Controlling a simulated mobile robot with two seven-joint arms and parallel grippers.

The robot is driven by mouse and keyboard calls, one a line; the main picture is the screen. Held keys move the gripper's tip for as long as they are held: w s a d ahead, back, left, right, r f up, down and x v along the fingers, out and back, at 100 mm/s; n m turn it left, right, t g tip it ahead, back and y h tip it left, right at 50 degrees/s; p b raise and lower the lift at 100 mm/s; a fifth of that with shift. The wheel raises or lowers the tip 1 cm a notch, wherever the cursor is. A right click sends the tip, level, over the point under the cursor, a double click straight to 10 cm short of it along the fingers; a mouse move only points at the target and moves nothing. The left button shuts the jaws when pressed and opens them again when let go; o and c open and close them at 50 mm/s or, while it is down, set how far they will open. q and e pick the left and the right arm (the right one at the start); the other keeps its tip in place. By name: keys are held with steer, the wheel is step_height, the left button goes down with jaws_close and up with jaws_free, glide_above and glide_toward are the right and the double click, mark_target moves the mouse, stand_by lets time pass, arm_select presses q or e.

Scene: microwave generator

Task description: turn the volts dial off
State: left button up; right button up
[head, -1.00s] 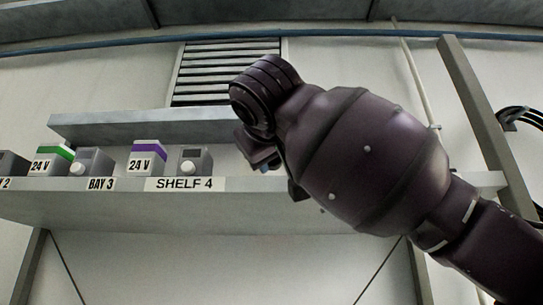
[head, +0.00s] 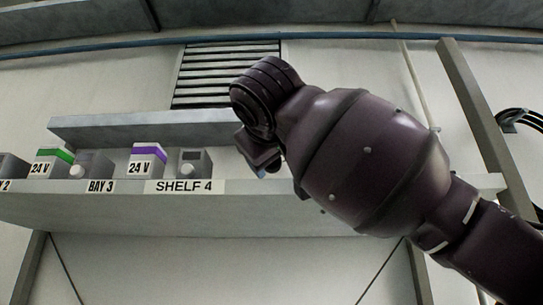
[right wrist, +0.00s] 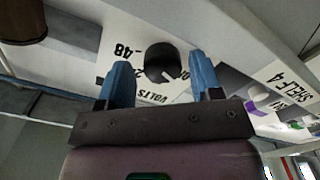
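The volts dial (right wrist: 160,62) is a black round knob with a white pointer mark, on a white panel (right wrist: 143,90) printed "VOLTS" and "48"; the lettering is upside down in the right wrist view. The pointer mark slants to the lower right there. My right gripper (right wrist: 160,70) is open, its two blue fingers on either side of the dial, with gaps showing between. Contact with the dial does not show. In the head view my right arm comes in from the right and hides the dial. My left gripper is not in view.
A shelf (head: 120,207) labelled "BAY 3" and "SHELF 4" carries several grey boxes, including one with a green band (head: 53,163) and one with a purple band (head: 146,160). A vent (head: 225,75) is on the wall behind. A slanted post (head: 480,110) stands at the right.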

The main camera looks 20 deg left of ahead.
steer(key=shift+a+f, duration=0.15)
steer(key=shift+f, duration=0.1)
stand_by(0.3)
